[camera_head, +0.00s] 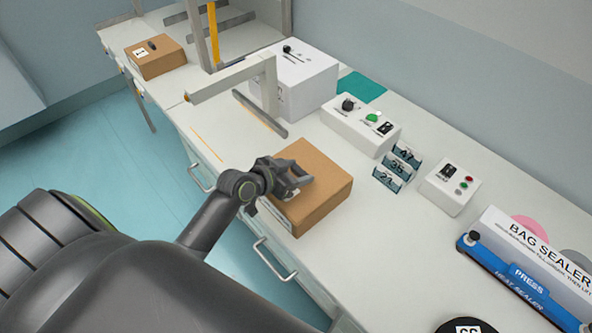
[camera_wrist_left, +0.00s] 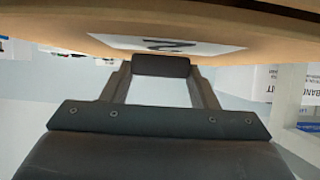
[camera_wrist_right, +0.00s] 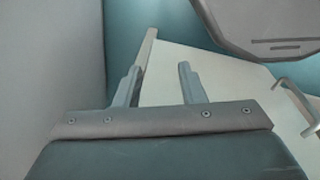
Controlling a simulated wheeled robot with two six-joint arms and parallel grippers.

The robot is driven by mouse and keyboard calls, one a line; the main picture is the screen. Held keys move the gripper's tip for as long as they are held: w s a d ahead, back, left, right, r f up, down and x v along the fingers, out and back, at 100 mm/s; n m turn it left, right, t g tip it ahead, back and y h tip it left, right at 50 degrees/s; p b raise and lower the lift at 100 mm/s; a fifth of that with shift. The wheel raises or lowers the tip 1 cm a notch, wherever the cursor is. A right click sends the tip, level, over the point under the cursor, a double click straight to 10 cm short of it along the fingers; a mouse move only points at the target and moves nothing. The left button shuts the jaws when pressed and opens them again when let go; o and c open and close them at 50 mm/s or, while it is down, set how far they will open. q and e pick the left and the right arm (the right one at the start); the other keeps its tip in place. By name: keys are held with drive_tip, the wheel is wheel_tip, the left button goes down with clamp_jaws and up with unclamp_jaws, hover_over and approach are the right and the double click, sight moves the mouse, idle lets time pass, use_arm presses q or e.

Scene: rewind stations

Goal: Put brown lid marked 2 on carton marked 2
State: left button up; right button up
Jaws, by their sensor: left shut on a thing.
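My left gripper (camera_head: 292,180) is over the near top edge of a brown box shape (camera_head: 325,180) on the counter. In the left wrist view, its fingers (camera_wrist_left: 160,66) are shut on a dark block, apparently the handle of a brown lid (camera_wrist_left: 250,25) with a white label marked 2 (camera_wrist_left: 165,45). In the head view the lid and the carton beneath look like one brown body, and I cannot tell whether there is a gap between them. A white label shows on the carton's near side, partly hidden by the gripper. My right gripper (camera_wrist_right: 158,82) is open and empty, away from the counter top.
Another brown box (camera_head: 160,62) with a label and dark handle stands at the far left. A white machine (camera_head: 308,85), a control box (camera_head: 360,125), number signs (camera_head: 395,170), a smaller control box (camera_head: 450,187) and the bag sealer (camera_head: 530,265) line the back.

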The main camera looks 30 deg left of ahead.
use_arm(q)
drive_tip(key=shift+f+b, duration=0.35)
drive_tip(key=shift+f, duration=0.1)
drive_tip(key=o, duration=1.1)
drive_tip(key=shift+c, duration=0.2)
drive_tip(key=shift+s, duration=0.1)
drive_tip(key=v, duration=1.7)
drive_tip(key=shift+b, duration=0.3)
